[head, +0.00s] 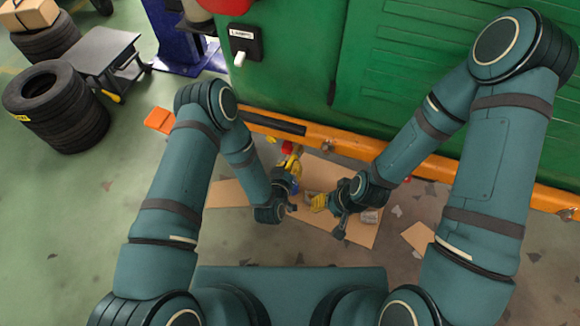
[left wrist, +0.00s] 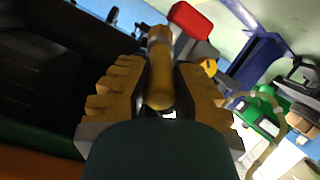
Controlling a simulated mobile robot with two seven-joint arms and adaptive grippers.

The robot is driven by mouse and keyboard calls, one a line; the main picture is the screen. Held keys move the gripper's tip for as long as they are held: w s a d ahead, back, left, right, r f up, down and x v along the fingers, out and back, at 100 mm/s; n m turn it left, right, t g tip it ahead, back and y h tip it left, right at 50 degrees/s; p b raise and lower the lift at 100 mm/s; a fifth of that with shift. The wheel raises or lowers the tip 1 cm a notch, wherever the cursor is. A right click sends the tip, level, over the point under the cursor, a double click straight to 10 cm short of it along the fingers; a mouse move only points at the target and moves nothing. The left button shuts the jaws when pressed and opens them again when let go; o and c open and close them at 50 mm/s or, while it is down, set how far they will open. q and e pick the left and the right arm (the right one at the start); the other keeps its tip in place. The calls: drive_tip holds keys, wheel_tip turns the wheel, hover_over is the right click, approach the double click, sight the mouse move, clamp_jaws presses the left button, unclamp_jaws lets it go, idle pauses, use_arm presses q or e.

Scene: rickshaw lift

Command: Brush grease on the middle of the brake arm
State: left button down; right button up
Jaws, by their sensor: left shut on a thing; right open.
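My left gripper (head: 291,163) is above the cardboard, close to the orange beam. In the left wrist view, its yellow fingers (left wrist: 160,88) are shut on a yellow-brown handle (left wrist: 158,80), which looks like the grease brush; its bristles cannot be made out. A small red thing (head: 288,147) shows just beyond the left gripper in the head view. My right gripper (head: 318,202) is open, low over the cardboard and right of the left one. I cannot clearly pick out the brake arm; a dark strip (head: 275,124) lies along the orange beam.
Cardboard (head: 357,233) lies on the floor, with a grey metal can (head: 370,216) beside the right gripper. The orange beam (head: 345,148) and green body (head: 290,75) bound the far side. Tyres (head: 60,110) and a small grey table (head: 98,52) stand left.

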use_arm(q)
drive_tip(key=shift+w+d, duration=0.25)
drive_tip(key=shift+w, duration=0.45)
idle(0.4)
idle(1.6)
drive_tip(key=shift+s, duration=0.1)
drive_tip(key=shift+s+a+p, duration=0.15)
drive_tip(key=shift+s+a, duration=0.15)
drive_tip(key=shift+s, duration=0.6)
drive_tip(key=shift+s+a+p, duration=0.2)
drive_tip(key=shift+s+a, duration=0.15)
drive_tip(key=shift+s, duration=0.6)
drive_tip(key=shift+s+a+p, duration=0.15)
drive_tip(key=shift+s+a, duration=0.15)
drive_tip(key=shift+s, duration=0.6)
